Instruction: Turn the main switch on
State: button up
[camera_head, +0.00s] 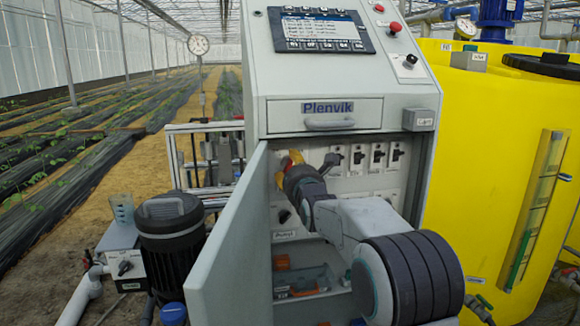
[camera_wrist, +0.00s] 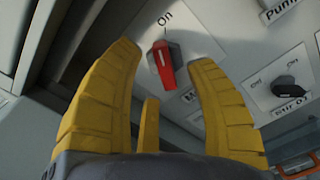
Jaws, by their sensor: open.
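The main switch is a red-faced rotary handle (camera_wrist: 165,66) on a light grey panel, with an "On" label above it in the wrist view. Its handle runs roughly up and down the picture, leaning slightly; I cannot tell surely which position it is set to. My gripper (camera_wrist: 164,53) is open, its yellow fingers on either side of the handle with gaps to both. In the head view my gripper (camera_head: 285,171) reaches into the open cabinet behind the door, and a bit of red (camera_head: 296,156) shows by its fingertips. Most of the switch is hidden there.
The open cabinet door (camera_head: 238,235) stands just left of my arm. A black knob (camera_wrist: 290,89) sits to the right in the wrist view. Several black switches (camera_head: 378,156) line the panel. A yellow tank (camera_head: 490,150) stands right, a dark pump motor (camera_head: 170,235) left.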

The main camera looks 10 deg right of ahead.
aim_at(291, 165)
jog(key=shift+w, duration=1.6)
jog(key=shift+o, duration=0.4)
grip_shut()
